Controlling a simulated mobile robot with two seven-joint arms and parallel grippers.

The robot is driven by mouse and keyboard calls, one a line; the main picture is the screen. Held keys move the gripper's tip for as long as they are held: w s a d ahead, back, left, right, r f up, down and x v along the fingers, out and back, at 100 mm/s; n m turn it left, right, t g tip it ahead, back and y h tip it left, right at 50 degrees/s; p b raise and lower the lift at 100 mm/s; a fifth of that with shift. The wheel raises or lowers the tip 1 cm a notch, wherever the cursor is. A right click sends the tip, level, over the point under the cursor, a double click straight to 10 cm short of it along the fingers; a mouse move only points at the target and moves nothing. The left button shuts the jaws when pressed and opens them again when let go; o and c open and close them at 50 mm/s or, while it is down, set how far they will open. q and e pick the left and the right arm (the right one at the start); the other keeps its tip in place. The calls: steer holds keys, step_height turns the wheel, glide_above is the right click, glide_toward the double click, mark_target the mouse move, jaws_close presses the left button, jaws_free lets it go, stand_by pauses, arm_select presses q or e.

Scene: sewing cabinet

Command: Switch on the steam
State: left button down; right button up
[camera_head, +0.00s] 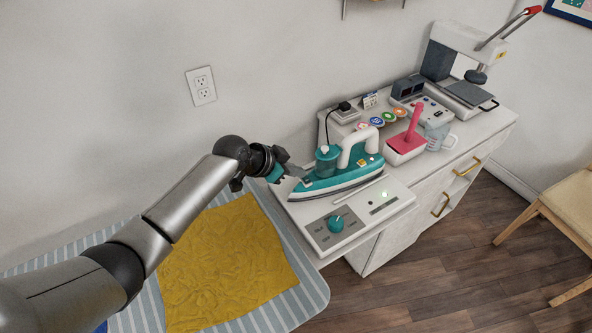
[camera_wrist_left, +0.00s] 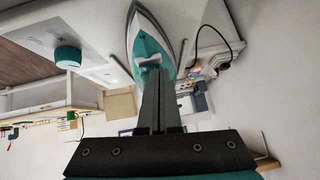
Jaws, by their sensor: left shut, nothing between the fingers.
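The knob shows in the left wrist view too (camera_wrist_left: 67,57). My left gripper (camera_head: 285,180) is shut and empty, close to the iron's left end; I cannot tell whether it touches. Its fingers (camera_wrist_left: 157,82) show together in the wrist view. My right gripper is not in view.
A striped ironing surface with a yellow cloth (camera_head: 230,262) lies left of the cabinet. Behind the iron are a plug with a black cord (camera_head: 343,106) and round badges (camera_head: 377,121). A pink-handled tool in a tray (camera_head: 406,147) and a press (camera_head: 460,65) stand farther right.

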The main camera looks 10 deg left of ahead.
arm_select(q)
steer(key=shift+w+a+f+b, duration=0.1)
steer(key=shift+a+f+b, duration=0.05)
steer(key=shift+f+b, duration=0.25)
steer(key=shift+r, duration=0.1)
steer(key=shift+s+d+r+p, duration=0.1)
steer(key=shift+s+d+p, duration=0.35)
steer(key=shift+p, duration=0.35)
steer(key=shift+s+d+r, duration=0.1)
steer(key=shift+s+d, duration=0.1)
steer(key=w+d+r+p+v, duration=0.1)
steer(key=p+v, duration=0.4)
steer(key=v, duration=0.8)
steer(key=shift+d+r, duration=0.35)
